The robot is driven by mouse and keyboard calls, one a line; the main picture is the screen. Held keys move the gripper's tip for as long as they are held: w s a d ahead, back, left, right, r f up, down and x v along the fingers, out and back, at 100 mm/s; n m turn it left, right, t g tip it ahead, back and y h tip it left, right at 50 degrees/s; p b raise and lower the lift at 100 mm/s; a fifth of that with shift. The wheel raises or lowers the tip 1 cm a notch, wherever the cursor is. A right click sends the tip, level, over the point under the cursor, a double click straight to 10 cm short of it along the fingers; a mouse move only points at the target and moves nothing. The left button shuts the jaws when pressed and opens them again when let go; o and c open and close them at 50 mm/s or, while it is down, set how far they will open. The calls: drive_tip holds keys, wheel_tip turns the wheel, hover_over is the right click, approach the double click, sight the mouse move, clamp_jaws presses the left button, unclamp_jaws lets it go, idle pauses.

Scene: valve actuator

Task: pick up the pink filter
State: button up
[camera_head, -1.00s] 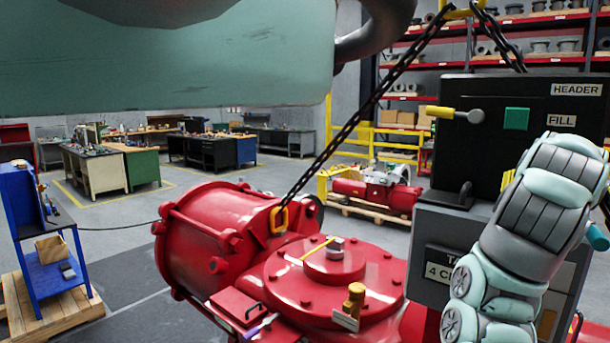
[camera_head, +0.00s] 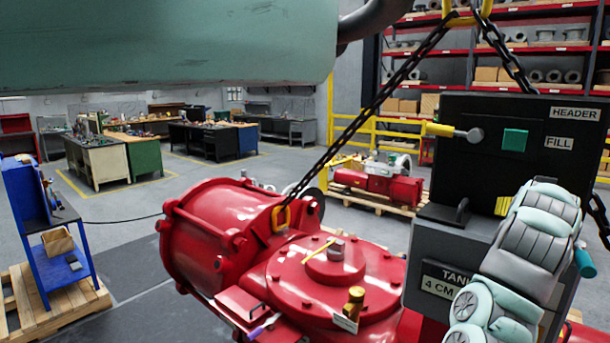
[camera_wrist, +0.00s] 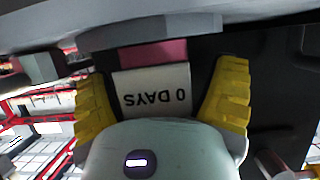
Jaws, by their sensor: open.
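The pink filter (camera_wrist: 153,52) shows in the wrist view as a pink strip at the top centre, partly hidden under a grey edge. A white "0 DAYS" label (camera_wrist: 155,88), upside down in this view, adjoins it. My gripper (camera_wrist: 163,72) is open, with its yellow fingers on either side of the label and the pink strip. I cannot tell whether the fingers touch either. In the head view one yellow finger (camera_head: 503,205) shows against the dark cabinet, and my arm hides the rest. I cannot make out the filter there.
The black and grey tank cabinet (camera_head: 425,275) stands at the right, with a yellow-handled lever (camera_head: 440,130). The red valve actuator (camera_head: 330,280) fills the lower centre, with a chain (camera_head: 390,95) rising from it. A blue stand (camera_head: 40,215) is at the left.

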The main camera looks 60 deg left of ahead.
clamp_jaws()
idle(0.8)
